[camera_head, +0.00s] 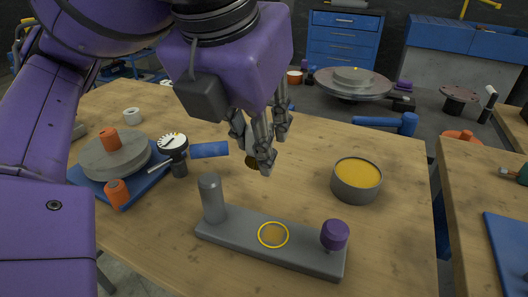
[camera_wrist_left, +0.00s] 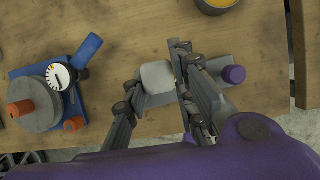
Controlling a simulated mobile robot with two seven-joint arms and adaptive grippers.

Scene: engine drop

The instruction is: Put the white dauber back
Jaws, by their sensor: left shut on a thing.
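My left gripper (camera_head: 264,150) is shut on the white dauber and holds it above the table. In the left wrist view the dauber is a pale rounded block (camera_wrist_left: 158,76) between the fingers (camera_wrist_left: 155,88). In the head view the fingers mostly hide it; a small brownish tip (camera_head: 252,161) shows below them. A grey bar-shaped stand (camera_head: 300,252) lies on the table nearer the camera. It has a grey post (camera_head: 212,198) at its left, a yellow-ringed round spot (camera_head: 273,235) in its middle and a purple knob (camera_head: 335,235) at its right. My right gripper is out of view.
A grey bowl of yellow stuff (camera_head: 357,182) stands right of the gripper. At the left, a blue plate (camera_head: 88,190) carries a grey disc (camera_head: 115,157) with orange knobs, beside a dial gauge (camera_head: 173,143) and a blue handle (camera_head: 209,150). Bare wood surrounds the stand.

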